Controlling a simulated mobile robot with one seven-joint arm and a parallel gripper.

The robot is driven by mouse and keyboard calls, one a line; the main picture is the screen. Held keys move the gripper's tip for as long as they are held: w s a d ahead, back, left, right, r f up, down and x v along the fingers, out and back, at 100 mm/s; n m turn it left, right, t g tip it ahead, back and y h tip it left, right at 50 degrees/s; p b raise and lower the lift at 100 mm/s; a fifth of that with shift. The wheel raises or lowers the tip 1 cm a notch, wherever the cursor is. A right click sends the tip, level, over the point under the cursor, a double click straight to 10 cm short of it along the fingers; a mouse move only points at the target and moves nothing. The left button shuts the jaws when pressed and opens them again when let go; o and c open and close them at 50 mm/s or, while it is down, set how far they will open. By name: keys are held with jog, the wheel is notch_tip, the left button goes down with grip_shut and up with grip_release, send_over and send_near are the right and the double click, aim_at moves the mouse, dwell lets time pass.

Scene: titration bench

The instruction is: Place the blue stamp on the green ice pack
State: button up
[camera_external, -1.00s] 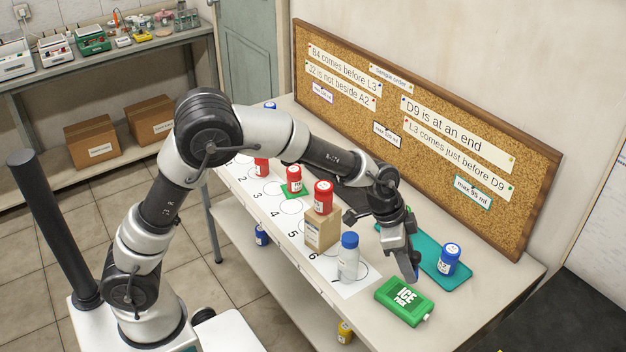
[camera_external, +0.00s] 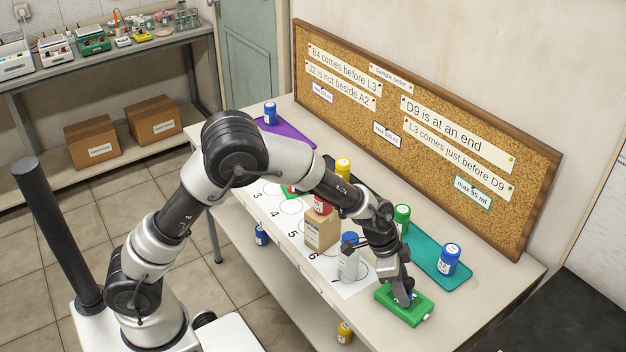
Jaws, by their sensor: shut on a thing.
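The green ice pack (camera_external: 388,303) lies flat near the front right edge of the bench. My gripper (camera_external: 408,298) is low over the ice pack, pointing down, with its fingertips at the pack's top. It is shut on the blue stamp (camera_external: 411,294), of which only a small blue bit shows between the fingers. The fingers hide most of the stamp, so I cannot tell whether its underside touches the pack.
A clear bottle with a blue cap (camera_external: 348,262) and a cardboard block (camera_external: 322,231) stand left of my gripper. A teal mat (camera_external: 425,256) behind bears a blue jar (camera_external: 449,259) and a green-capped jar (camera_external: 402,218). The bench's right end (camera_external: 490,285) is clear.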

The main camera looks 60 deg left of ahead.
jog(key=o, duration=1.2)
jog(key=shift+f, duration=0.1)
jog(key=shift+c, duration=0.2)
jog(key=shift+r+p, duration=0.3)
jog(key=shift+r, duration=0.1)
jog(key=p+v, duration=0.1)
jog(key=v, duration=1)
jog(key=shift+s+a+r+p, duration=0.15)
jog(key=shift+r+p, duration=0.1)
jog(key=shift+p, duration=0.05)
